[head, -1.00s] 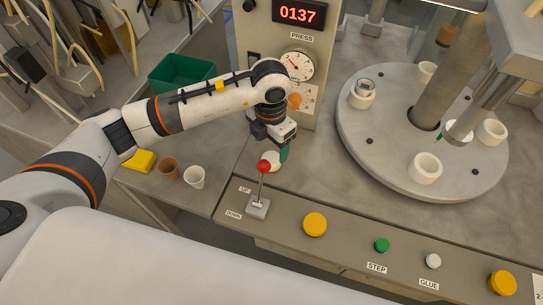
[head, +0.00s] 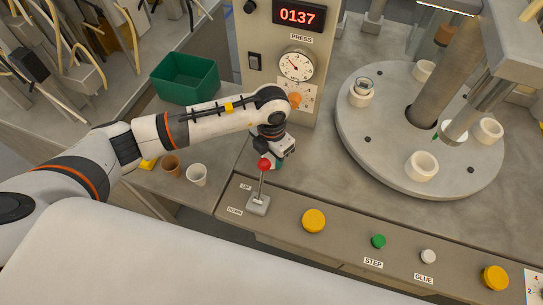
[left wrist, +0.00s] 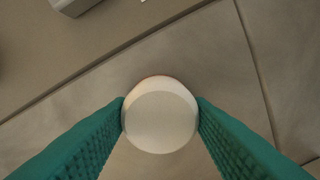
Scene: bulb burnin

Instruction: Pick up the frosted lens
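The frosted lens (left wrist: 160,120) is a round, whitish piece in the middle of the left wrist view. The two teal fingers of my left gripper (left wrist: 160,110) touch it on opposite sides, so the gripper looks shut on it. In the head view my left gripper (head: 274,162) points down at the bench just behind the red-knobbed lever. The lens is mostly hidden there by the gripper and the lever knob. I cannot tell whether it still rests on the bench. My right gripper is in neither view.
The red-knobbed lever (head: 264,165) stands close in front of my left gripper. The press (head: 283,75) rises right behind it. A green bin (head: 186,83) and two cups (head: 196,175) are to the left. A round turntable (head: 385,160) with several white holders is to the right.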

